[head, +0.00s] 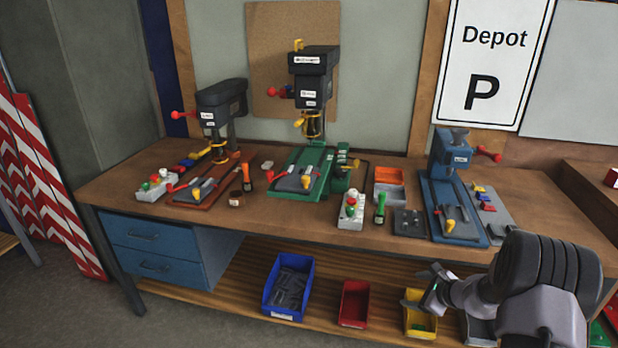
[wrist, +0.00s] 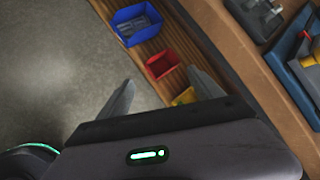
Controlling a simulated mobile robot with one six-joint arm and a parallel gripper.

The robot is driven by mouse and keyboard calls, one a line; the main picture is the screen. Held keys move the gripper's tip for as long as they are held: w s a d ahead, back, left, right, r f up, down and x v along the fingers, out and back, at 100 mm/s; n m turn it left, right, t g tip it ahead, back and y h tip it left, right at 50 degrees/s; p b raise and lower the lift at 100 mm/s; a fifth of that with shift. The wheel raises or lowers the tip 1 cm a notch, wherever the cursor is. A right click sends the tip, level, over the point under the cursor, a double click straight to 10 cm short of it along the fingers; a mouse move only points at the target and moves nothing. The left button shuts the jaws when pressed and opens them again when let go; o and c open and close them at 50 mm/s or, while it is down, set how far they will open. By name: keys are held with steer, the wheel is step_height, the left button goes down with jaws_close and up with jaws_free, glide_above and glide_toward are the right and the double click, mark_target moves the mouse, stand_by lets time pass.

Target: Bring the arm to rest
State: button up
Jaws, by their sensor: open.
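My gripper (head: 428,285) is at the lower right of the head view, in front of the workbench and near the yellow bin. Its fingers are apart with nothing between them. In the wrist view my gripper (wrist: 160,95) shows two grey fingers spread apart, with floor and the lower shelf beyond them. My arm reaches in from the lower right of the head view and hides part of the bench's right end.
The workbench (head: 270,222) carries a red-based, a green and a blue drill press (head: 455,190). On its lower shelf stand a blue bin (head: 290,287), a red bin (head: 354,303) and a yellow bin (head: 420,322). Open floor (wrist: 50,60) lies in front.

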steer(key=s+a+r+n+g+y, duration=0.1)
steer(key=s+a+r+n, duration=0.4)
steer(key=a+r, duration=0.5)
steer(key=s+a+r+n+g+y, duration=0.1)
steer(key=s+a+r+n, duration=0.5)
steer(key=r, duration=0.7)
steer(key=s+a+r+n+g+h+b, duration=0.1)
steer(key=s+a+r+n, duration=0.15)
steer(key=s, duration=0.35)
steer(key=s+a+r+n, duration=0.2)
steer(key=s+a, duration=0.2)
steer(key=s, duration=0.2)
steer(key=s+n+h, duration=0.2)
steer(key=s+n, duration=0.2)
steer(key=s, duration=1)
steer(key=shift+s+d+f, duration=0.15)
steer(key=shift+d+f, duration=0.05)
steer(key=shift+f, duration=0.05)
steer(key=shift+n, duration=0.25)
